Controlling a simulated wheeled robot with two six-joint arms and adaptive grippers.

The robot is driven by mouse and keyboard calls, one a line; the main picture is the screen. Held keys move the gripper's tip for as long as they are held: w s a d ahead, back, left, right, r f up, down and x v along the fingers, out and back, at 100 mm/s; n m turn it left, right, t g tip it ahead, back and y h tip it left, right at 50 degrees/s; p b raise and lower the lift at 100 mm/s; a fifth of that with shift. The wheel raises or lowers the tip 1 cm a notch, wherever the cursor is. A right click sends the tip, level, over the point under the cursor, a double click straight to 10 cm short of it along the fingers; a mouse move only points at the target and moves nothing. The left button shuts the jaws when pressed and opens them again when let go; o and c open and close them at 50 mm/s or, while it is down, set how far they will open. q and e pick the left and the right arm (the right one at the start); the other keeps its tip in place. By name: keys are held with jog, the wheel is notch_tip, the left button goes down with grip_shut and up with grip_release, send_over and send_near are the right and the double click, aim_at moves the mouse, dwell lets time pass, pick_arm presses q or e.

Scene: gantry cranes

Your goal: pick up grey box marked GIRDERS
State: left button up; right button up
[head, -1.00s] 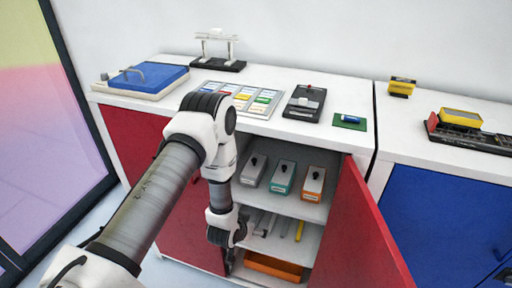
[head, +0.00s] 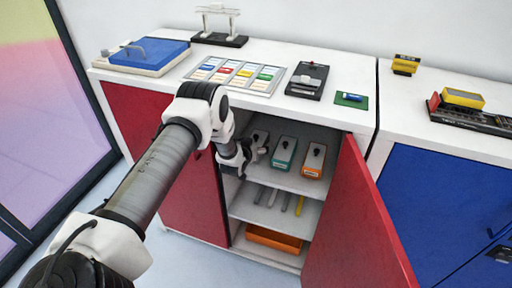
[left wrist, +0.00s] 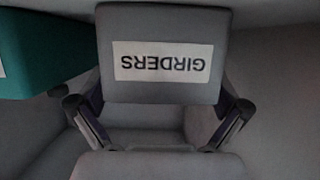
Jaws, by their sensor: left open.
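The grey box marked GIRDERS (left wrist: 160,25) fills the upper middle of the left wrist view, its white label upside down. In the head view the grey box (head: 260,136) stands on the upper shelf of the open cabinet, leftmost of three boxes and partly hidden by my gripper. My left gripper (head: 246,156) is inside the cabinet in front of it. In the left wrist view its open fingers (left wrist: 159,105) lie to either side of the box's near end, with no grip on it. My right gripper is not in view.
A teal box (head: 284,153) stands right beside the grey one, then an orange-fronted box (head: 314,161). The open red door (head: 360,220) bounds the right side. The lower shelf holds several bars, with an orange tray (head: 272,240) below. The white counter (head: 250,105) overhangs the shelf.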

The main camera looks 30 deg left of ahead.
pick_arm(q)
jog(key=c, duration=1.6)
jog(key=shift+r, duration=0.1)
